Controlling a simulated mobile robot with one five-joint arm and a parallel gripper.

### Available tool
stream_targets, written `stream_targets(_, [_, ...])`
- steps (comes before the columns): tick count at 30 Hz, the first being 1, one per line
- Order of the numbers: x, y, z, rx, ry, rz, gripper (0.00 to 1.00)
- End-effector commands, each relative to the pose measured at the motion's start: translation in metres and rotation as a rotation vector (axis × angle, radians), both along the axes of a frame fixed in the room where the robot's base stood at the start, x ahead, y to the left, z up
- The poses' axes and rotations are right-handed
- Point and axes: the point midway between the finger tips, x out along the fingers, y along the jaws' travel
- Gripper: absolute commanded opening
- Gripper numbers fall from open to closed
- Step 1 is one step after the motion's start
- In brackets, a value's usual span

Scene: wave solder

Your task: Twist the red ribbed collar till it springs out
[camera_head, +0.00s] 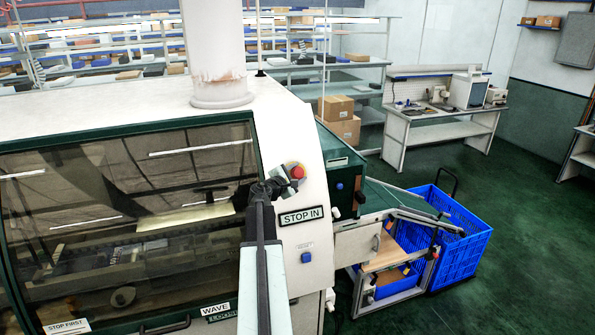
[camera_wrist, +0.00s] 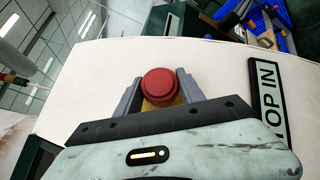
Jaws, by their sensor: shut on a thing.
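The red collar (camera_head: 297,171) is the round red button on a yellow base, on the white end panel of the machine, above the "STOP IN" label (camera_head: 301,216). In the wrist view the red collar (camera_wrist: 160,86) sits between the two grey fingers of my gripper (camera_wrist: 158,92), with the yellow base (camera_wrist: 162,104) just below it. My gripper (camera_head: 287,175) also shows in the head view, reaching the button from the left. Its fingers are shut on the collar's sides. Ribs on the collar are too small to make out.
A dark window (camera_head: 130,215) fills the machine's front at left. A small blue button (camera_head: 306,257) sits below the label. Blue crates (camera_head: 460,240) and a workbench (camera_head: 440,125) stand at right, with open green floor (camera_head: 520,215) around them.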

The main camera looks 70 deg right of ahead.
Motion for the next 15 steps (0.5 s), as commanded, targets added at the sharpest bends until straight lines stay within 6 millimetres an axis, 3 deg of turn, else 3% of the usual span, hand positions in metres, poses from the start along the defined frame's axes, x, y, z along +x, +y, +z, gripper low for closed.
stream_targets(15, [0.001,-0.0011,0.0035,0.071,-0.087,-0.069,0.0])
